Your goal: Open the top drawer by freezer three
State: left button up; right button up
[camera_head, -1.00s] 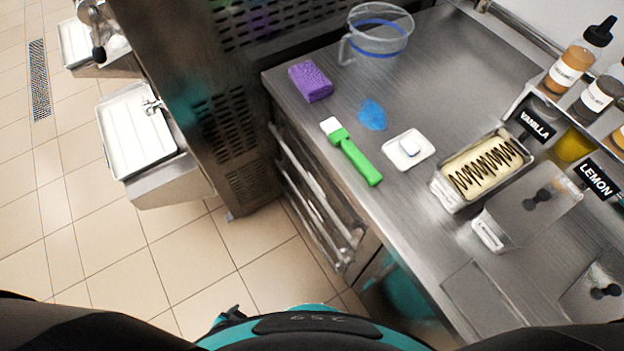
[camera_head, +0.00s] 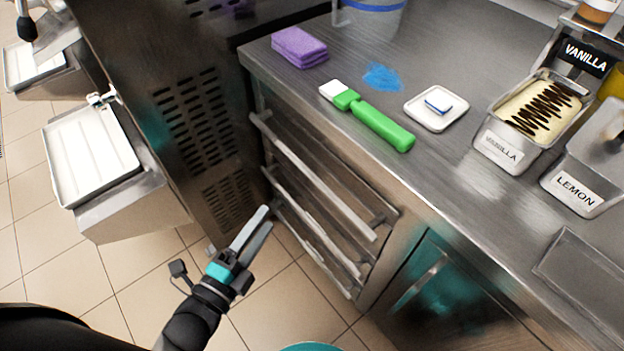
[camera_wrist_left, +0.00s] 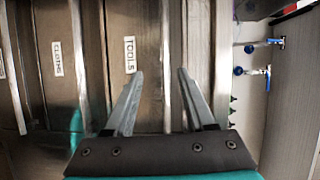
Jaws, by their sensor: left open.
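A stack of drawers with long bar handles is built into the steel counter beside the dark freezer cabinet (camera_head: 185,115). The top drawer (camera_head: 312,176) has the uppermost bar and appears closed. My left gripper (camera_head: 262,224) is open and empty, in front of the stack's left end and apart from the handles in the head view. In the left wrist view its fingers (camera_wrist_left: 160,75) point at drawer fronts labelled TOOLS (camera_wrist_left: 130,55) and CLOTHS (camera_wrist_left: 57,58). Which of these is the top one, I cannot tell. No freezer number is readable. My right gripper is out of view.
A cupboard door (camera_head: 425,285) is right of the drawers. Tiled floor (camera_head: 140,270) lies open at left.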

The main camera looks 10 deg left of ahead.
aim_at(301, 170)
pick_arm(q)
jog(key=shift+m, duration=0.4)
jog(key=b+x, duration=0.1)
jog(key=x, duration=0.3)
jog(key=b+x, duration=0.1)
jog(key=x, duration=0.4)
jog(key=r+b+x, duration=0.1)
jog(key=x, duration=0.4)
jog(key=shift+w+d+r, duration=0.1)
jog(key=shift+d, duration=0.15)
jog(key=shift+w+d, duration=0.15)
jog(key=shift+w, duration=0.4)
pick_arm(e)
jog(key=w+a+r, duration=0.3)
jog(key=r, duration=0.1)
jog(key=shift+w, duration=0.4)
pick_arm(q)
grip_shut()
